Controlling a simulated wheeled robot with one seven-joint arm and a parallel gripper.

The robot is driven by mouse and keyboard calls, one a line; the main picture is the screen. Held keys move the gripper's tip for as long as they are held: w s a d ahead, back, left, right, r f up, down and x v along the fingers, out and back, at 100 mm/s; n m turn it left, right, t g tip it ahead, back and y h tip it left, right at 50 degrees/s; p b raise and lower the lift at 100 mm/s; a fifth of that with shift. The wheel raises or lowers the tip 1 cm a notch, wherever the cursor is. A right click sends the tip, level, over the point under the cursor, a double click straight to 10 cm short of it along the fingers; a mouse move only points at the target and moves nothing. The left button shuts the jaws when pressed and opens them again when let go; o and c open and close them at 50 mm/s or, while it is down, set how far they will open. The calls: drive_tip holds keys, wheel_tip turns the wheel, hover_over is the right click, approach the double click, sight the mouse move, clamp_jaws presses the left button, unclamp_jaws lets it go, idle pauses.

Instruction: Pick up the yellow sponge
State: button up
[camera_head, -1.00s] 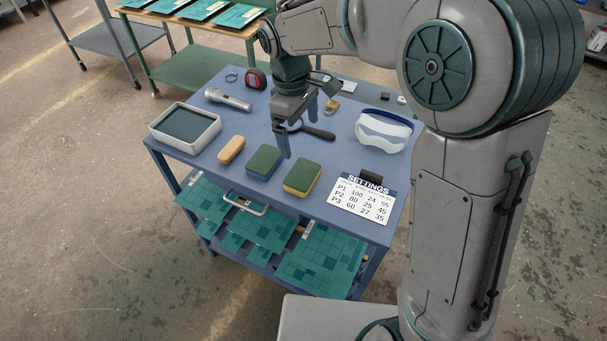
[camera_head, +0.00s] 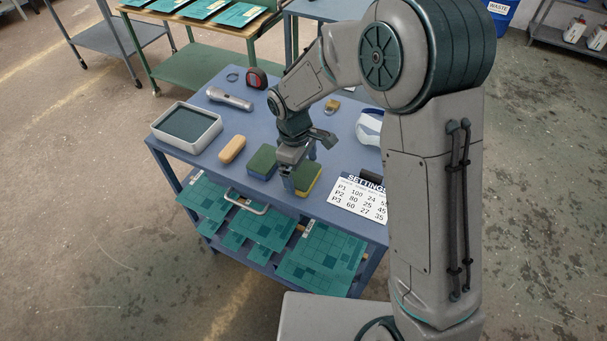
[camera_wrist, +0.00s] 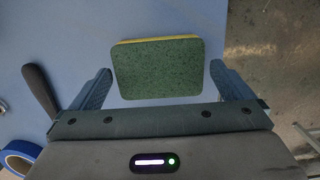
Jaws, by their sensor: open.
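The yellow sponge (camera_head: 308,181) lies flat on the blue cart top near its front edge, its dark green scouring side up. In the wrist view the sponge (camera_wrist: 160,68) shows a green top and a thin yellow edge, and it lies between the open fingers, with a gap on both sides. My gripper (camera_head: 300,170) is open and empty, just over the sponge, and hides part of it in the head view. The fingers of my gripper also show in the wrist view (camera_wrist: 160,88). A similar green-topped sponge with a blue body (camera_head: 261,163) lies just left of the yellow one.
A wooden-coloured block (camera_head: 232,149), a grey tray (camera_head: 212,135), a flashlight (camera_head: 229,98) and a tape measure (camera_head: 256,79) lie to the left and back. A settings card (camera_head: 357,199) lies to the right, with goggles (camera_head: 369,128) behind it. Roll of blue tape (camera_wrist: 20,156) shows in the wrist view.

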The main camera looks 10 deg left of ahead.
drive_tip(key=shift+d+f, duration=0.1)
drive_tip(key=shift+f, duration=0.6)
drive_tip(key=c, duration=0.8)
drive_tip(key=shift+r, duration=0.55)
wheel_tip(320, 180, up, 3)
drive_tip(key=shift+f+b, duration=0.15)
drive_tip(key=shift+b, duration=0.15)
drive_tip(key=s+d+r, duration=0.2)
drive_tip(key=s+r, duration=0.1)
drive_tip(key=s, duration=0.2)
drive_tip(key=s+d+r+b, duration=0.1)
drive_tip(key=s+d+r, duration=0.2)
drive_tip(key=s+r, duration=0.1)
drive_tip(key=shift+s, duration=0.85)
drive_tip(key=shift+r, duration=0.1)
